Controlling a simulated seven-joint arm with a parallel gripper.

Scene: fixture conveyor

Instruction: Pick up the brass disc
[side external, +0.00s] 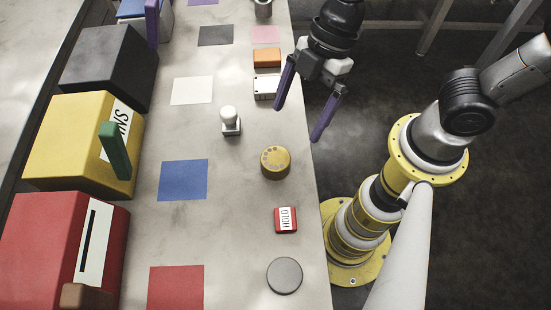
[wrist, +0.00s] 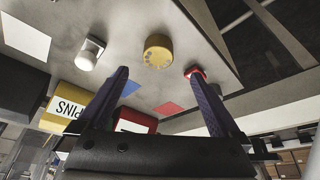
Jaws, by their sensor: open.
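The brass disc (side external: 275,162) is a round, yellow-gold piece with small dimples on its top. It lies on the grey table, right of the blue square, in the side external view. In the wrist view the brass disc (wrist: 158,50) shows beyond and between the fingertips. My gripper (side external: 299,113) is open and empty, with its two purple fingers spread apart. It hangs near the table's right edge, above and to the right of the disc in the side external view, apart from it. In the wrist view my gripper (wrist: 158,72) has nothing between its fingers.
A white knobbed piece (side external: 231,121), a red block marked HOLD (side external: 286,220), a grey disc (side external: 285,275), an orange block (side external: 267,57) and a white block (side external: 266,86) stand around the disc. Yellow (side external: 70,145), red (side external: 50,240) and black (side external: 100,62) boxes line the left.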

